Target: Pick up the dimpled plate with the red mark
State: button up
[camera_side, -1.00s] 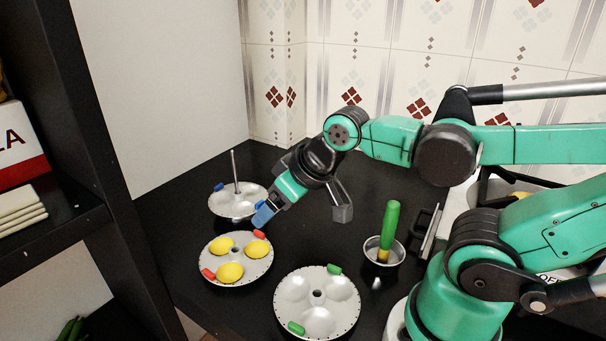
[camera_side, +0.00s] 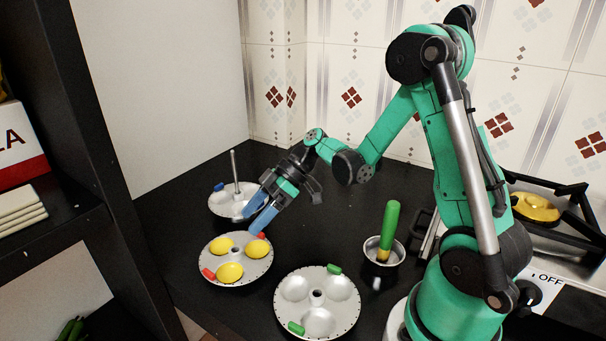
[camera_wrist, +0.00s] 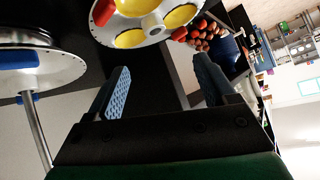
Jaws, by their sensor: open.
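The dimpled plate with red marks (camera_side: 257,268) lies flat on the dark counter. It is round and metallic, with yellow rounds in its dimples and red tabs on opposite sides of its rim. The wrist view shows part of it at the top (camera_wrist: 152,24). My gripper (camera_side: 251,221) is open and tilted down toward the left, with its blue fingertips near the plate's far rim, close to the red tab (camera_side: 262,236). Nothing is between the fingers (camera_wrist: 160,75), and the plate lies beyond their tips in the wrist view. I cannot tell whether a fingertip touches the rim.
A green-tabbed dimpled plate (camera_side: 317,304) lies to the front right. A blue-tabbed plate with an upright rod (camera_side: 236,180) stands behind. A metal cup (camera_side: 384,250) holds a green-handled tool. A stove burner (camera_side: 540,207) is at right; a shelf wall (camera_side: 110,210) bounds the left.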

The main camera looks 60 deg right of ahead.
aim_at(232, 253)
jog(key=f+n+y, duration=0.1)
jog(key=d+f+n+y, duration=0.1)
jog(key=shift+s+d+n, duration=0.1)
jog(key=shift+d+n, duration=0.1)
jog(key=shift+n, duration=0.1)
jog(key=shift+s+d+f+n+t+y, duration=0.2)
jog(key=shift+f+n+t+y, duration=0.15)
jog(key=shift+f+n, duration=0.2)
jog(key=shift+x, duration=2.7)
jog(key=shift+a, duration=0.1)
grip_shut()
